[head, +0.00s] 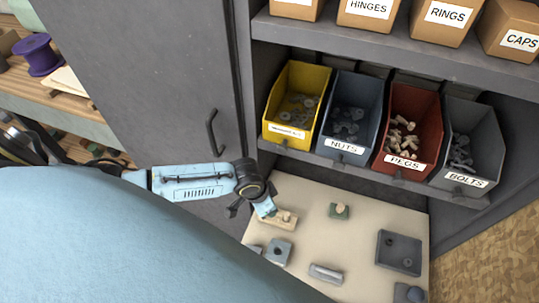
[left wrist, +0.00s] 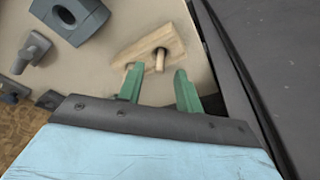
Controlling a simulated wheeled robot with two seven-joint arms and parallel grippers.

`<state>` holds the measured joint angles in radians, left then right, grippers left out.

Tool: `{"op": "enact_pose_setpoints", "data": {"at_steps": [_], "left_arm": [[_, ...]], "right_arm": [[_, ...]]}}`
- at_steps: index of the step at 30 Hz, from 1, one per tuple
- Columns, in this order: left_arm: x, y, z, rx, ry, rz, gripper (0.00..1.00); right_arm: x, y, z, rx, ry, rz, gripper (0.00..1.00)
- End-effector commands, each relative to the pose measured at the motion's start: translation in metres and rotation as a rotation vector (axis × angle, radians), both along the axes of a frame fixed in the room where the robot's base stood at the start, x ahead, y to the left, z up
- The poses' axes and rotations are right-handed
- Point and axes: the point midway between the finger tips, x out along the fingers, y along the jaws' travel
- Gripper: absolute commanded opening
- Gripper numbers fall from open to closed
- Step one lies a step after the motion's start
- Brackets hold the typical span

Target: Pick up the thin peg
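A pale wooden block (head: 279,222) lies on the cream board just beyond my left gripper (head: 266,207). A thin wooden peg (left wrist: 160,60) stands up from this block in the left wrist view. A second light piece on the block is partly hidden behind the left-hand finger, so I cannot tell its shape. My left gripper (left wrist: 158,70) has its green fingers apart with nothing between them. In that view the thin peg appears just past the gap, apart from both fingers. My right gripper is not in view.
Labelled bins, including a red pegs bin (head: 408,128), stand behind. A grey cabinet door (head: 150,75) is close to my left arm.

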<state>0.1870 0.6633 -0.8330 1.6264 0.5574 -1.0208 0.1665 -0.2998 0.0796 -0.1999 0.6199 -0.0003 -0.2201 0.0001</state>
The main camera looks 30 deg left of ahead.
Motion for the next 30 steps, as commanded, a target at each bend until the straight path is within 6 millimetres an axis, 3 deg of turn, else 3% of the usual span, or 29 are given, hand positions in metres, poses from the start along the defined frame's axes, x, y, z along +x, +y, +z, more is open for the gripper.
{"op": "enact_pose_setpoints", "data": {"at_steps": [6,14,22,30], "left_arm": [[0.005,-0.004,-0.023,0.001,-0.001,-0.001,0.35],[0.005,-0.004,-0.025,0.001,-0.001,-0.001,0.35],[0.005,-0.004,-0.024,0.001,-0.001,-0.001,0.0],[0.005,-0.004,-0.024,0.001,-0.001,-0.001,0.0]], "right_arm": [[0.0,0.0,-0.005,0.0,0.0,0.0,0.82],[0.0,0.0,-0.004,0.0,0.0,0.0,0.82],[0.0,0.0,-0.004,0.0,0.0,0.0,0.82],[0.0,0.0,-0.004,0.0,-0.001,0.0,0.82]]}}
